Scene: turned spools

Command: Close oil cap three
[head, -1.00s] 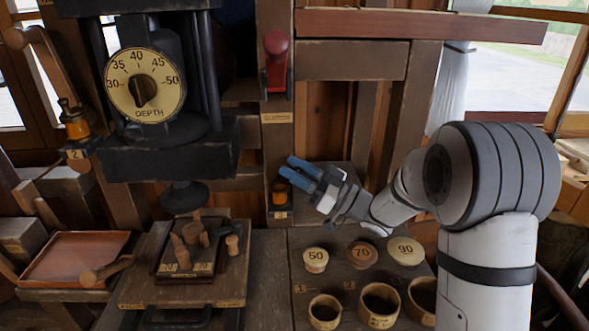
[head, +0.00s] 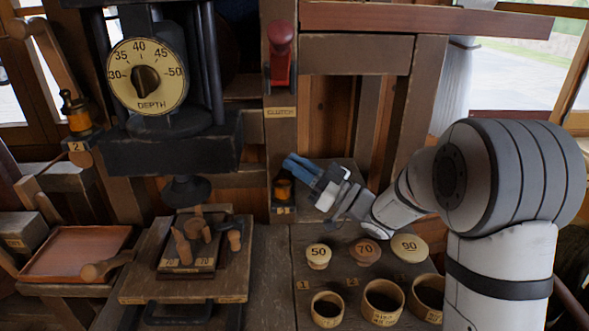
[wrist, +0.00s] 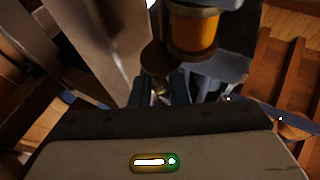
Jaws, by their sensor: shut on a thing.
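The oil cup (head: 283,188) with an amber glass body stands on a small bracket on the post in the head view; its label is too small to read. The wrist view shows its amber body (wrist: 193,32) at the top. A dark brass disc, the oil cap (wrist: 155,58), sits beside the cup's rim, apparently swung off it. My gripper (head: 289,164) is at the upper right of the cup with its blue fingers close together. In the wrist view the fingers (wrist: 162,93) are shut on the cap's small knob, which they partly hide.
Another oil cup (head: 78,112), labelled 2, is at the left. A red clutch lever (head: 281,50) is above my gripper on the post. The depth dial (head: 147,76) and press stand left. Numbered knobs (head: 318,256) and round cups (head: 327,309) stand on the bench below the arm.

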